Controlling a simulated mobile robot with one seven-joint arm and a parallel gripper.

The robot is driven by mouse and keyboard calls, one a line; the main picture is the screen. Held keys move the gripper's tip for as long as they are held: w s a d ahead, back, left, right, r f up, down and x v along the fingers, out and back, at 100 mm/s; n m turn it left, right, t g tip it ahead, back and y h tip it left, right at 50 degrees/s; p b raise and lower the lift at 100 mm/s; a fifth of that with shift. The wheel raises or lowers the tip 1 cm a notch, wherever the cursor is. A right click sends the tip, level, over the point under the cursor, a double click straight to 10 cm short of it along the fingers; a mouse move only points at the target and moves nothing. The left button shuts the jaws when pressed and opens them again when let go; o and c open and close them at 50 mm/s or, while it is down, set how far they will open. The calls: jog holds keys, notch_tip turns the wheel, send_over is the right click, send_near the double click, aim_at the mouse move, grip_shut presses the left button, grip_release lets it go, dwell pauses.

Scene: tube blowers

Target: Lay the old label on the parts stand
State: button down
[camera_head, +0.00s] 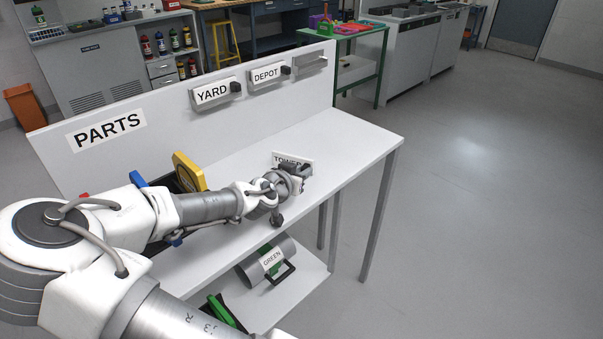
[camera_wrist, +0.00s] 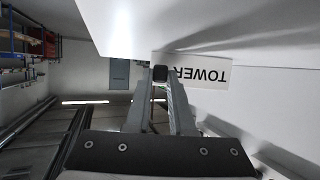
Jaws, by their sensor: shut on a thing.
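The old label is a white plate reading TOWER (camera_head: 292,159); in the wrist view it shows upside down (camera_wrist: 212,74). My gripper (camera_head: 300,171) is shut on the label's dark knob, which sits between the fingertips in the wrist view (camera_wrist: 160,76). The label is at the top of the parts stand (camera_head: 340,139), over its right half. I cannot tell whether it touches the surface. The stand's back panel carries a PARTS sign (camera_head: 106,129). My arm hides part of the stand's left side.
The back panel holds YARD (camera_head: 211,93) and DEPOT (camera_head: 266,74) labels and a bare holder (camera_head: 311,65). A yellow part (camera_head: 189,171) stands left of my wrist. A grey cylinder marked GREEN (camera_head: 271,260) lies on the lower shelf. The stand's right end is clear.

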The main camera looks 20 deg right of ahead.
jog(key=c, duration=0.8)
grip_release()
jog(key=shift+f, duration=0.1)
jog(key=shift+r, duration=0.25)
jog(key=p+v, duration=0.3)
jog(key=v, duration=0.8)
jog(key=shift+s+a, duration=0.3)
jog(key=shift+a, duration=0.05)
